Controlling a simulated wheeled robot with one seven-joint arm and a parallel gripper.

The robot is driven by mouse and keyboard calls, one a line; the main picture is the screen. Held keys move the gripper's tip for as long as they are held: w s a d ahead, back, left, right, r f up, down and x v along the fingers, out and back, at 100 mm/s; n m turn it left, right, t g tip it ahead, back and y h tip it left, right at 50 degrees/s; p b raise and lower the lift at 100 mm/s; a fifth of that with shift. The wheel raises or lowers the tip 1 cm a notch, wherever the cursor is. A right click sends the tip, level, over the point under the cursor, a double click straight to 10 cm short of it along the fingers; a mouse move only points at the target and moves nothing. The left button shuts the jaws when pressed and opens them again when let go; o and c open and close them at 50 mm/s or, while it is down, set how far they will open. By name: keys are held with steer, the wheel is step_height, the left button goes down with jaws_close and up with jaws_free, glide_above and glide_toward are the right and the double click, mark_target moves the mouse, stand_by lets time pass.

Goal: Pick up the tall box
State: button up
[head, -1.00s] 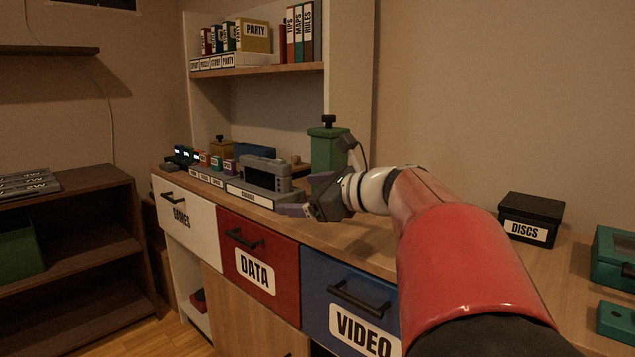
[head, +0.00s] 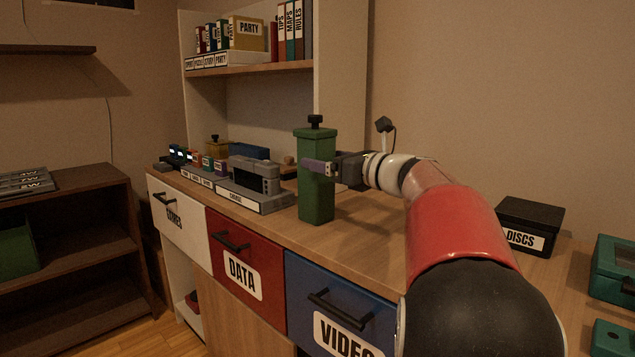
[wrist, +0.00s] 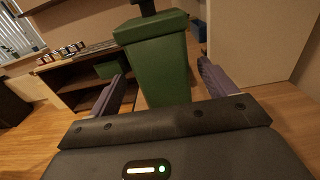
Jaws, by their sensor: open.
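The tall box (head: 316,200) is green, with a lid and a black knob on top. It stands upright on the wooden counter in the head view. My gripper (head: 318,168) is at its upper part, reaching in from the right, with one finger across the front face. In the wrist view the tall box (wrist: 158,65) stands between the two open purple fingers, with a visible gap on each side. The far finger is hidden behind the box in the head view.
A grey charger dock (head: 255,178) stands just left of the tall box. A black DISCS box (head: 530,222) and green boxes (head: 612,268) are at the right. The shelf (head: 250,70) rises behind. The counter in front of the box is narrow, above the drawers (head: 340,300).

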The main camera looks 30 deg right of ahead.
steer(key=x, duration=0.4)
steer(key=shift+w+d+f, duration=0.1)
steer(key=shift+w+f, duration=0.1)
steer(key=shift+c, duration=0.4)
steer(key=c, duration=1.5)
steer(key=shift+c, duration=0.2)
steer(key=shift+r, duration=0.2)
